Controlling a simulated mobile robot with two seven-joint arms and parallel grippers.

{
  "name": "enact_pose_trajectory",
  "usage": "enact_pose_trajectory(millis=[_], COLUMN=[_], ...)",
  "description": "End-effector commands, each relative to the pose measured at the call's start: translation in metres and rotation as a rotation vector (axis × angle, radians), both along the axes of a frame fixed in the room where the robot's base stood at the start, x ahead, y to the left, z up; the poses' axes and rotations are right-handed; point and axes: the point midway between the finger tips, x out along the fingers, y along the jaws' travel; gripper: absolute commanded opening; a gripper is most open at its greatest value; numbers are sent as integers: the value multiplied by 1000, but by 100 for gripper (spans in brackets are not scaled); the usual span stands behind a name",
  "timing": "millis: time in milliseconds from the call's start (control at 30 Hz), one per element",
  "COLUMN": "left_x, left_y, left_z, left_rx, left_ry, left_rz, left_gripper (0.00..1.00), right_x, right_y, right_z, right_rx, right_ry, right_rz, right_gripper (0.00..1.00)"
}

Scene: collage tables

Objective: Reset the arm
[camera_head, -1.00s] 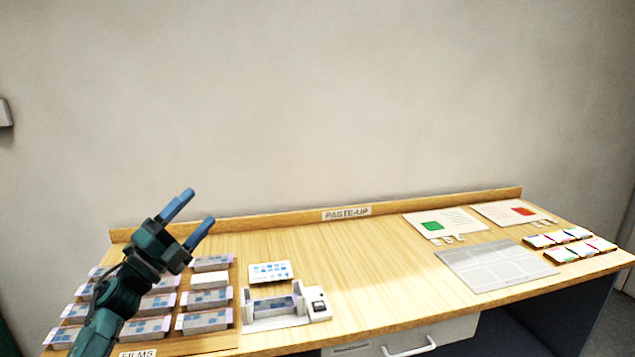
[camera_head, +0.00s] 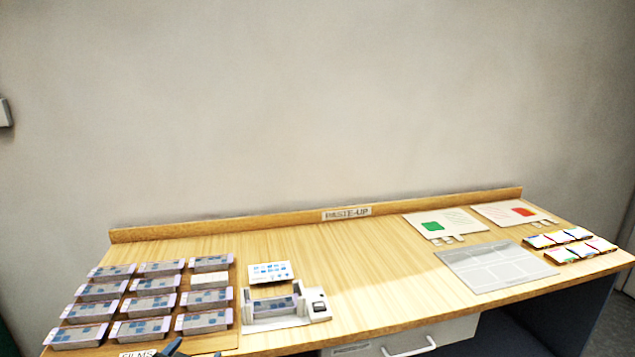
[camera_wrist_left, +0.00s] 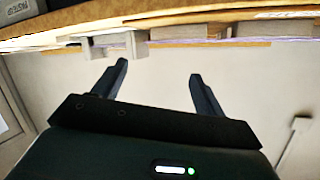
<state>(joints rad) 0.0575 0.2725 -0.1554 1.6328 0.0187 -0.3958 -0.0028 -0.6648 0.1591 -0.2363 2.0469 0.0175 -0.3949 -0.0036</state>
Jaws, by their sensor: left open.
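My left gripper (camera_wrist_left: 157,82) is open and empty in the left wrist view, its two dark fingers spread apart. In the head view only a small dark part of it (camera_head: 172,349) shows at the bottom edge, near the FILMS label (camera_head: 137,354). In the wrist view the table edge (camera_wrist_left: 200,17) runs across the top, beyond the fingertips. My right gripper is not in view.
Several film packs (camera_head: 145,306) lie in rows on a board at the table's left. Beside them are a white device (camera_head: 275,320) and a printed card (camera_head: 269,272). A grey sheet (camera_head: 495,265), two cards and small coloured blocks lie right. The table's middle is clear.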

Motion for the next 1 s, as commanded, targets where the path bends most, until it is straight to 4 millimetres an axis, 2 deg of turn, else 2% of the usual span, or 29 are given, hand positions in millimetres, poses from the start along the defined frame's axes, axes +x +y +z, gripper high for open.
enact_pose_trajectory(millis=[33, 100, 200, 300, 400, 500, 600, 1000], left_x=[-34, -77, -138, -190, -229, -251, -261, -262], left_y=[-18, -39, -66, -86, -99, -107, -110, -111], left_z=[-25, -49, -73, -84, -88, -88, -88, -89], left_rx=[-23, -57, -108, -157, -196, -220, -231, -232], left_ry=[49, 105, 181, 246, 293, 323, 335, 337], left_rz=[-23, -51, -79, -94, -99, -101, -101, -100], left_gripper=[72, 72, 72, 72, 72, 72, 72, 72], right_x=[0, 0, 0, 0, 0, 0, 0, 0], right_y=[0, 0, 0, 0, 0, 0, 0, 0], right_z=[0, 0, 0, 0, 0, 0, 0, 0], right_rx=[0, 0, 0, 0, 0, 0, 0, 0], right_ry=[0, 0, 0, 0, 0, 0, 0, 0], right_rz=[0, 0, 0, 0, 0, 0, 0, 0], right_gripper=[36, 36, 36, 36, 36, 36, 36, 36])
